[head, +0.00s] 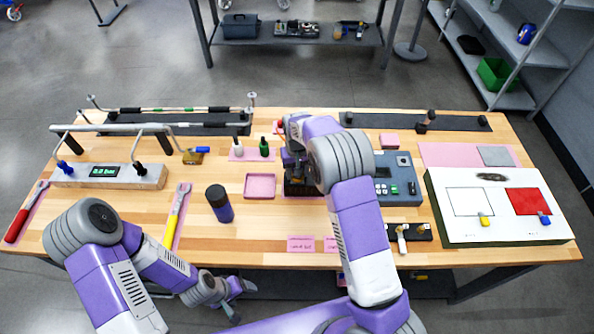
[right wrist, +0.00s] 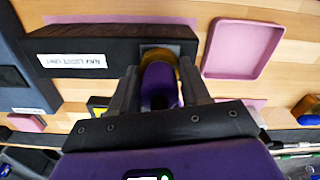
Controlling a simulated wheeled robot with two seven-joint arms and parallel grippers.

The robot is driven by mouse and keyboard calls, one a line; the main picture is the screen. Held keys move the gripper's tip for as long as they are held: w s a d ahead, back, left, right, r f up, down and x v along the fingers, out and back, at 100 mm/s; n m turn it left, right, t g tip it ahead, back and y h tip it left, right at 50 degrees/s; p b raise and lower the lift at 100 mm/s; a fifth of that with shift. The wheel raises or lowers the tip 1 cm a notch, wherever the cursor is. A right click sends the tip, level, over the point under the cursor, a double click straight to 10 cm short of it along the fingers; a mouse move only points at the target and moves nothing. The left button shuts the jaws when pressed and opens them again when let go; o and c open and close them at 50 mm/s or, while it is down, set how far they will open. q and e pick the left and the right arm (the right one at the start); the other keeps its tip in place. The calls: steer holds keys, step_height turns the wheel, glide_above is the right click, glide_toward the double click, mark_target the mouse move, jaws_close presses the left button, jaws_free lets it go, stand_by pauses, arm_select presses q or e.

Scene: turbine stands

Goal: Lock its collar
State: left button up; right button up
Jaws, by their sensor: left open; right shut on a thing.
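The dark unit (right wrist: 105,48) with a white label that seems to read "NAV LIGHT UNIT" lies across the top of the right wrist view. In the head view the unit (head: 300,189) shows partly below my right arm. A brass-coloured collar (right wrist: 157,53) sits against its grey end face, around a purple plug body (right wrist: 160,90). My right gripper (right wrist: 160,84) is shut on this plug, a finger on each side. I cannot tell how the collar is turned. My left gripper (head: 240,301) is open and empty, low at the table's front edge.
A pink tray (head: 261,186) lies just left of the unit. A dark blue cylinder (head: 219,203) stands further left, near a yellow-handled tool (head: 176,216). A grey device with buttons (head: 397,178) is to the right. The wood between tray and cylinder is clear.

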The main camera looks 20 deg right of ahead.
steer(key=shift+m, duration=0.6)
steer(key=o, duration=1.1)
steer(key=shift+r, duration=0.1)
step_height(320, 180, up, 7)
steer(key=shift+r, duration=0.2)
